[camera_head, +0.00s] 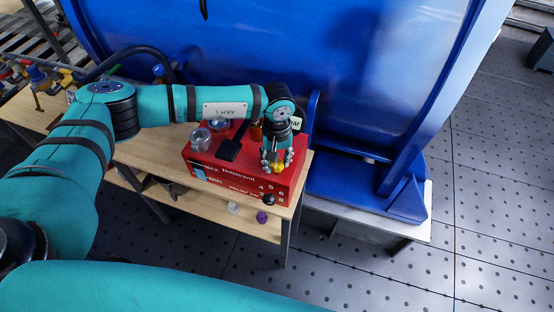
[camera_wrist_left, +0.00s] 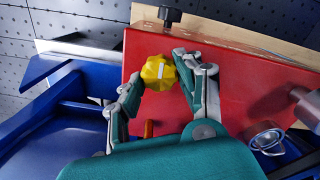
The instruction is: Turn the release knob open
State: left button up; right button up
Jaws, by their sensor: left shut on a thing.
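The release knob (camera_wrist_left: 158,72) is a yellow, lobed knob with a white line on its top, on the red box (camera_wrist_left: 230,80). In the left wrist view it sits between the fingertips of my left gripper (camera_wrist_left: 160,82), which is shut on it. In the head view my left gripper (camera_head: 276,163) reaches down onto the right part of the red box (camera_head: 238,178), and the yellow knob (camera_head: 277,168) shows partly between its fingers. My right gripper is not in view.
The red box stands on a wooden table (camera_head: 140,158) against a large blue machine (camera_head: 290,60). A black lever (camera_head: 231,148) and a glass gauge (camera_head: 200,137) are on the box left of my gripper. A purple object (camera_head: 262,217) lies on the shelf below.

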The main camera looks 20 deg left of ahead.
pick_arm(q)
jog(key=shift+f+n+b, duration=0.2)
jog(key=shift+n+b, duration=1)
jog(key=n+b, duration=0.2)
jog(key=shift+n, duration=0.4)
jog(key=n+b, duration=0.5)
jog(key=n, duration=0.1)
jog(key=n+b, duration=0.2)
jog(key=n, duration=0.2)
jog(key=shift+r+b, duration=0.1)
jog(key=shift+b, duration=0.2)
jog(key=n+b, duration=0.1)
jog(key=n, duration=0.1)
jog(key=shift+n+b, duration=0.3)
jog(key=n+b, duration=0.1)
jog(key=n, duration=0.1)
jog(key=n+b, duration=0.1)
jog(key=n, duration=0.2)
jog(key=shift+s+r, duration=0.1)
jog(key=shift+r, duration=0.1)
jog(key=shift+n, duration=0.4)
